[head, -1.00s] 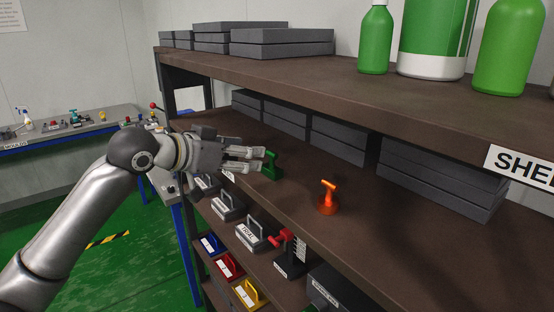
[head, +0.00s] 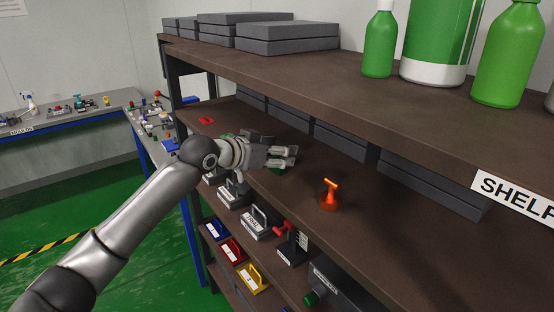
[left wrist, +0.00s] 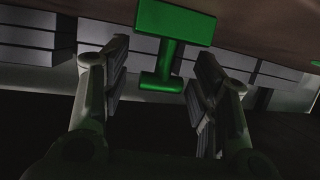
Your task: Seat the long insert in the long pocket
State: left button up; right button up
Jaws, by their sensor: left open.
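A green handled piece (left wrist: 172,45) shows in the left wrist view between the open fingers of my left gripper (left wrist: 158,92), its crossbar and stem apart from both fingers. In the head view my left gripper (head: 293,157) is over the middle shelf and hides most of the green piece (head: 279,171). An orange piece (head: 329,197) with a T-shaped handle stands upright on the shelf, to the right of the gripper. I cannot tell which piece is the long insert, and I cannot make out the long pocket. My right gripper is not in view.
Grey boxes (head: 345,146) line the back of the middle shelf (head: 390,250). A flat red item (head: 206,120) lies at its far left end. The upper shelf (head: 330,85) overhangs. Blue, red and yellow handled blocks (head: 233,251) sit below. The shelf around the orange piece is clear.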

pick_arm(q)
grip_shut()
dwell(0.3)
